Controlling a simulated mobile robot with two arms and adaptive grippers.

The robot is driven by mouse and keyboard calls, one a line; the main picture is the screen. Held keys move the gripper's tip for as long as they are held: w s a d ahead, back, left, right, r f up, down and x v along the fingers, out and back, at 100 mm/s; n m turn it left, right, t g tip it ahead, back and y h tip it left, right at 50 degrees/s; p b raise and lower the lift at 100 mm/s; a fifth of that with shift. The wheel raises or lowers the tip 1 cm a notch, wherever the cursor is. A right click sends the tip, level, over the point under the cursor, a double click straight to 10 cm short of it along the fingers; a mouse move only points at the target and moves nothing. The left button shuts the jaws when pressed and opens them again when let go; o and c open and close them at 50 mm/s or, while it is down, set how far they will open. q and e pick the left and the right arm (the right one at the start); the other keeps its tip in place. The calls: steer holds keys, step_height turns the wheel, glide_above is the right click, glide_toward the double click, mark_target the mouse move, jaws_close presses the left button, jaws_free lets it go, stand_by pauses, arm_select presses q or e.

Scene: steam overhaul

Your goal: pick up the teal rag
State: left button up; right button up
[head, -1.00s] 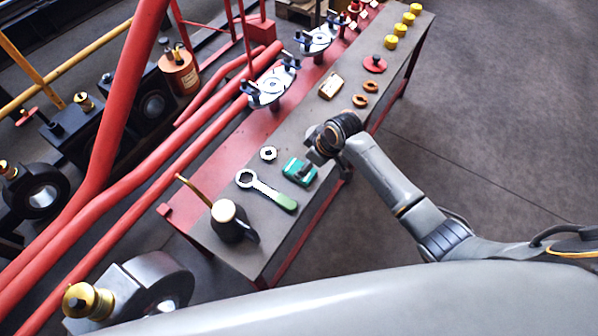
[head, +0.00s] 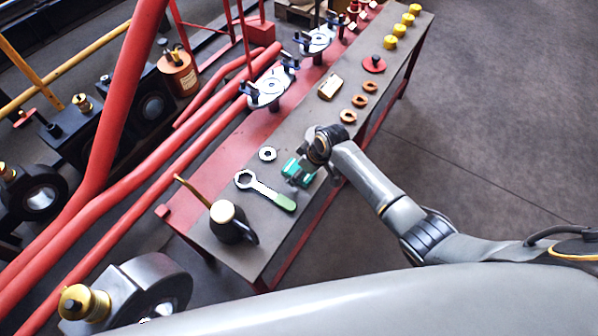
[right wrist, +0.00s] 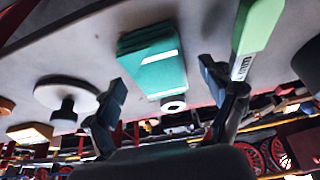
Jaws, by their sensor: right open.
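The teal rag (head: 293,172) lies folded on the grey bench top, beside the green-handled spanner. In the right wrist view the rag (right wrist: 150,60) shows as a folded teal block with a pale stripe, ahead of the fingers. My right gripper (head: 307,163) is at the rag's right edge in the head view and partly covers it. In the right wrist view its fingers (right wrist: 163,82) are spread apart with nothing held between them. I cannot tell whether they touch the rag. My left gripper is not in view.
The spanner (head: 265,190) lies close to the rag, with a steel nut (head: 268,154) behind. A dark oil can (head: 230,222) stands at the bench's near end. Copper rings (head: 348,116) and a pale block (head: 331,87) lie further along. Red pipes (head: 160,150) run along the left.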

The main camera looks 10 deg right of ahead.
mark_target(295, 168)
steer(key=shift+f, duration=0.25)
stand_by(0.4)
steer(key=c, duration=1.3)
steer(key=shift+o, duration=0.2)
steer(key=shift+r, duration=0.15)
steer(key=shift+r, duration=0.3)
step_height(295, 168, up, 3)
steer(key=shift+w+r, duration=0.1)
steer(key=s+a+r+p, duration=0.1)
steer(key=s+r, duration=0.3)
steer(key=s, duration=0.3)
steer(key=s+a+r+p, duration=0.1)
steer(key=s+a+r, duration=0.1)
steer(key=s+r, duration=0.3)
steer(key=shift+s+a+r, duration=0.2)
steer(key=shift+s+a, duration=0.05)
steer(key=shift+s, duration=0.65)
